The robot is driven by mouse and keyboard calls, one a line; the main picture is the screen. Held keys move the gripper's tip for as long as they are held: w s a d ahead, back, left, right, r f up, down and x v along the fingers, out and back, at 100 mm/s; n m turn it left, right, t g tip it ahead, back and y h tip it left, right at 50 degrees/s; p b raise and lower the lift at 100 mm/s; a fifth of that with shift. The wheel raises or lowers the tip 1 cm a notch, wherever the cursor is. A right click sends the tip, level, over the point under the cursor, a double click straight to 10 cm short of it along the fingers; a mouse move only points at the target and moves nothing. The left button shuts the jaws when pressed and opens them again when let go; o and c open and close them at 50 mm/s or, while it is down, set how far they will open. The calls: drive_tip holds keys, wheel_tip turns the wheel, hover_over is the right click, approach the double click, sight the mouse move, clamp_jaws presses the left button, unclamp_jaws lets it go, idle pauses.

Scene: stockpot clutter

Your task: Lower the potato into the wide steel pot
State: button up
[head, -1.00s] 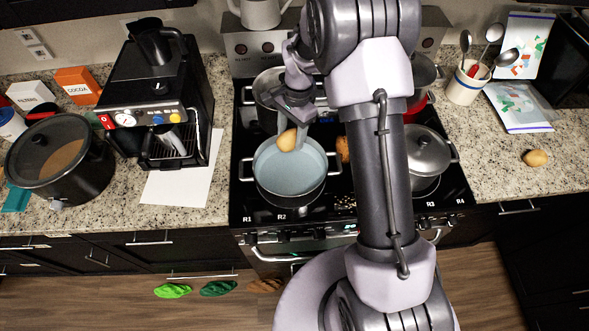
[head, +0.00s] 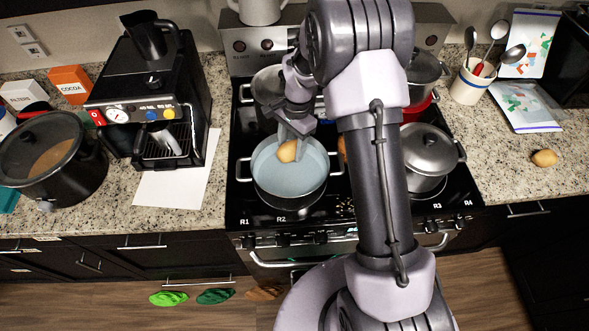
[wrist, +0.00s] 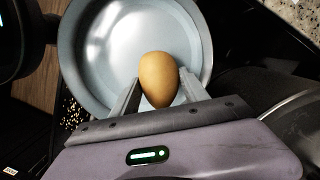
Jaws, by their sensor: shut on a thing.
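The potato (head: 287,152) is pale brown and oval, held between the fingertips of my gripper (head: 291,143). In the wrist view the potato (wrist: 159,78) sits between the two fingers, which are shut on its sides. The wide steel pot (head: 272,187) is open, with a pale blue-grey inside, and stands on the front left of the stove. The potato is over the far part of the pot's opening. The pot's inside (wrist: 105,50) shows behind the potato in the wrist view. I cannot tell how far the potato is above the pot's floor.
A lidded pot (head: 428,152) stands at the front right of the stove. A second potato (head: 544,158) lies on the right counter. A coffee machine (head: 150,100) and a dark lidded cooker (head: 50,155) stand on the left counter. Another pot (head: 268,88) stands behind the wide one.

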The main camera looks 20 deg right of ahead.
sight(291, 163)
drive_tip(key=shift+f+b, duration=1.95)
drive_tip(key=shift+f, duration=0.5)
idle(1.2)
drive_tip(key=o, duration=1.6)
wheel_tip(291, 163, up, 17)
drive_tip(key=w+d+p, duration=0.1)
drive_tip(key=d+p, duration=0.1)
drive_tip(key=p, duration=0.2)
drive_tip(key=shift+d+r, duration=0.15)
drive_tip(key=s+a+r+n+t+b, duration=0.25)
drive_tip(key=s+b, duration=0.25)
drive_tip(key=s, duration=0.3)
drive_tip(key=s+a+r+n+t+b, duration=0.25)
drive_tip(key=s+b, duration=0.25)
drive_tip(key=s, duration=0.4)
drive_tip(key=s+a+f+n+t+b, duration=0.1)
drive_tip(key=s+f+n+b, duration=0.2)
drive_tip(key=s, duration=0.6)
drive_tip(key=shift+s+f+t, duration=0.15)
drive_tip(key=shift+f+t, duration=0.1)
drive_tip(key=shift+t, duration=0.05)
